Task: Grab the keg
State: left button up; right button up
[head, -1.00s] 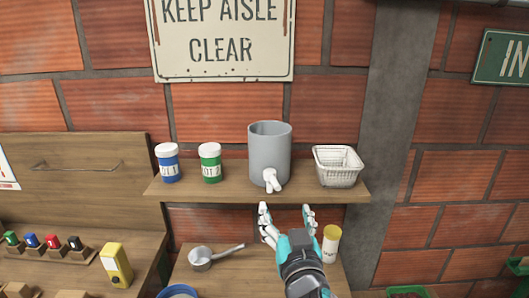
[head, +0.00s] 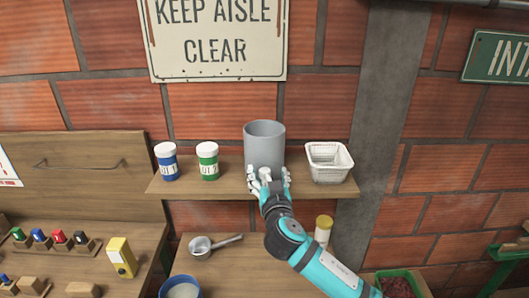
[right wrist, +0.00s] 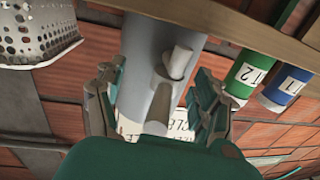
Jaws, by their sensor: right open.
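The keg is a grey open-topped cylinder (head: 264,142) standing upright on the wooden wall shelf. Its pale tap shows in the right wrist view (right wrist: 178,62), on the grey keg body (right wrist: 138,70). My right gripper (head: 268,178) is open at the keg's lower front and hides the tap in the head view. In the right wrist view its two fingers (right wrist: 158,88) stand on either side of the keg, with gaps visible. I cannot tell if either finger touches it. My left gripper is out of view.
A blue jar (head: 167,162) and a green jar (head: 208,161) stand left of the keg on the shelf (head: 228,188). A white basket (head: 328,163) stands close on its right. A saucepan (head: 201,247) and a yellow-lidded jar (head: 323,230) are on the surface below.

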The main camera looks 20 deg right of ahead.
jog(key=shift+w+d, duration=0.1)
jog(key=shift+w, duration=0.5)
grip_shut()
